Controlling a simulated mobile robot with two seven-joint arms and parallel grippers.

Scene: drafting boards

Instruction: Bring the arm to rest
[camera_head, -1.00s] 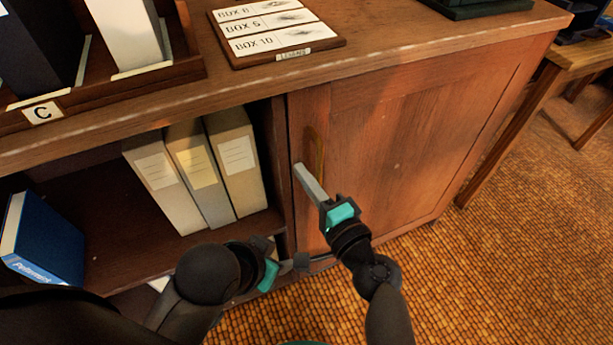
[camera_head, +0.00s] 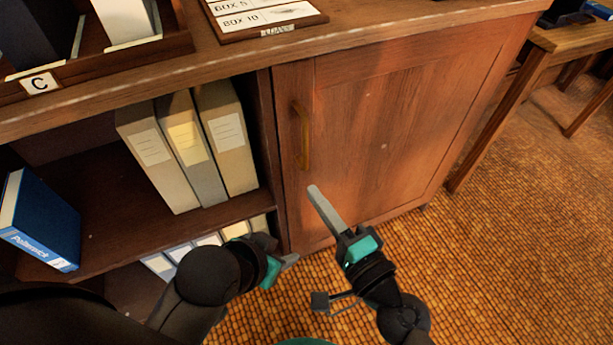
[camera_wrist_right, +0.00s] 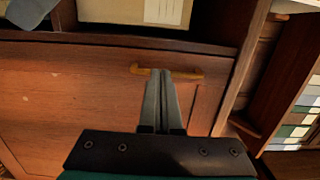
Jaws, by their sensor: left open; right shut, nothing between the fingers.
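My right gripper (camera_head: 312,190) is shut and empty in front of the wooden cabinet door (camera_head: 400,130), below and a little right of its brass handle (camera_head: 303,135). In the right wrist view its two fingers (camera_wrist_right: 164,75) lie together and overlap the handle (camera_wrist_right: 195,73) in the picture; in the head view they are apart from it. My left gripper (camera_head: 290,260) is open and low in front of the cabinet's open shelves, near the door's lower left edge. Its fingertips are small and partly hidden by its own wrist. The door looks closed.
Several box files (camera_head: 190,150) stand on the upper shelf, with a blue book (camera_head: 40,220) leaning at left. More boxes sit on the lower shelf. A label board (camera_head: 265,17) and a wooden tray (camera_head: 120,62) are on the cabinet top. The woven floor (camera_head: 500,270) at right is clear.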

